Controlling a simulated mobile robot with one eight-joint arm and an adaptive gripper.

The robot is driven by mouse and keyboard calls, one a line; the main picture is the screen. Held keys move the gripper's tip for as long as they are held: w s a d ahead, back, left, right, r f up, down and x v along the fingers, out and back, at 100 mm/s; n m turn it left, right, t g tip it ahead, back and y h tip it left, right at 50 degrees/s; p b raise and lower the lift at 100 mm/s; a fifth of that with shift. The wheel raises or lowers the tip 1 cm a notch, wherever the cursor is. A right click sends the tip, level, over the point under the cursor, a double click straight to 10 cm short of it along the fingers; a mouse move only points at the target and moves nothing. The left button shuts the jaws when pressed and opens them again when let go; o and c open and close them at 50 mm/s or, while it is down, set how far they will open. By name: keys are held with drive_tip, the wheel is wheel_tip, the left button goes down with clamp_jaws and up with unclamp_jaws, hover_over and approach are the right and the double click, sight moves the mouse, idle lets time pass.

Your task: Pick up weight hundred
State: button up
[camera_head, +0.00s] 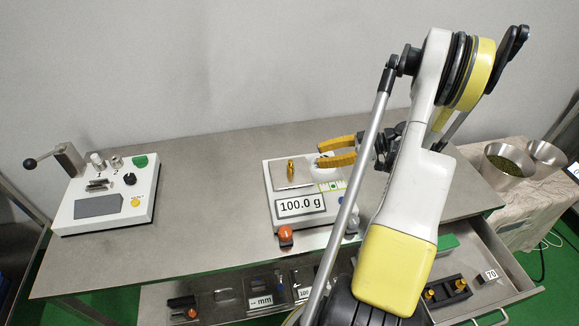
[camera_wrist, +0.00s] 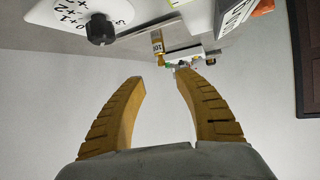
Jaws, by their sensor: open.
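The brass weight (camera_head: 291,170) stands upright on the metal pan of a white scale (camera_head: 268,208) whose display (camera_head: 301,205) reads 100.0 g. In the wrist view the weight (camera_wrist: 157,44) shows beyond the fingertips, a little left of the middle. My gripper (camera_head: 319,153) has yellow fingers spread apart with nothing between them. It is just right of the weight and slightly behind it, with a gap between. In the wrist view my gripper (camera_wrist: 160,77) is open and empty, pointing toward the weight.
A white device (camera_head: 105,195) with knobs and a lever stands at the table's left. Open drawers with dark parts (camera_head: 447,290) jut from the front. Metal pots (camera_head: 505,163) stand at the right. The steel table (camera_head: 205,200) is clear between device and scale.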

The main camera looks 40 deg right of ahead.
sight(291, 161)
drive_tip(key=b+x, duration=0.3)
drive_tip(key=x, duration=0.7)
drive_tip(key=shift+w+a+f, duration=0.1)
drive_tip(key=shift+a+f, duration=0.05)
drive_tip(key=shift+a, duration=0.15)
drive_tip(key=shift+c, duration=0.4)
clamp_jaws()
